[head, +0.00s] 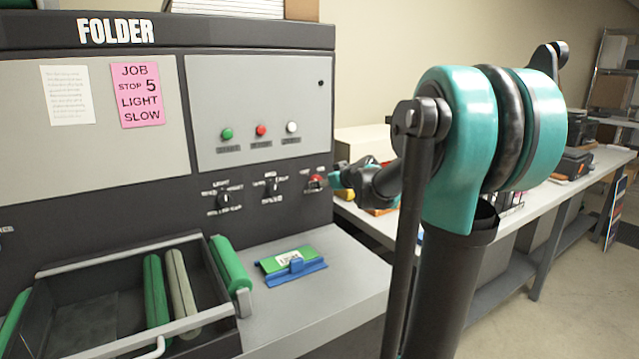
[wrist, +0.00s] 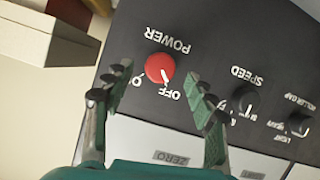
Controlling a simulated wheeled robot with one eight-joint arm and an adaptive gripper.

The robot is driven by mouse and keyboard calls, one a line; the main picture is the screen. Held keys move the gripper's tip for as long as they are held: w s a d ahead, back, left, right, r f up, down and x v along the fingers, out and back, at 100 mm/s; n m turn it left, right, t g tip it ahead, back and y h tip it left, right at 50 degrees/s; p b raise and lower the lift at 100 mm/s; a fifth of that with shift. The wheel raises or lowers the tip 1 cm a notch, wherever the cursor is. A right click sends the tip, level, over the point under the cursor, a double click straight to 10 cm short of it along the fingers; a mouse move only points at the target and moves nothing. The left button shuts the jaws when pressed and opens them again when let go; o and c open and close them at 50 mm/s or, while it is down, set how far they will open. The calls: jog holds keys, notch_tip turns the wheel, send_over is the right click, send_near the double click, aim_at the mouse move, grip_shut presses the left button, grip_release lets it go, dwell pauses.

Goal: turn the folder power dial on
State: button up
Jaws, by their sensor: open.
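The folder (head: 165,130) is a dark machine with grey panels. Its red power dial (head: 316,182) sits at the right end of the dial row. In the wrist view the red dial (wrist: 158,66) appears upside down under the word POWER, its white mark pointing toward the OFF label (wrist: 168,93). My gripper (head: 337,181) is at the panel's right edge, facing the dial. In the wrist view my gripper (wrist: 158,78) is open, one finger on each side of the dial, apparently not touching it.
Green, red and white buttons (head: 261,130) are above. A blue-green block (head: 290,264) lies on the grey ledge below. A long table (head: 520,200) stands behind my arm.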

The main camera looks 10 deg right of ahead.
jog(key=shift+x, duration=1.7)
jog(key=c, duration=1.1)
jog(key=shift+c, duration=0.3)
jog(key=shift+m, duration=0.3)
jog(key=m+y, duration=0.2)
jog(key=m, duration=0.2)
jog(key=m+y, duration=0.3)
jog(key=m, duration=0.1)
jog(key=m+y, duration=0.2)
jog(key=m, duration=0.2)
jog(key=shift+d+f+m+y, duration=0.25)
jog(key=shift+m+y, duration=0.05)
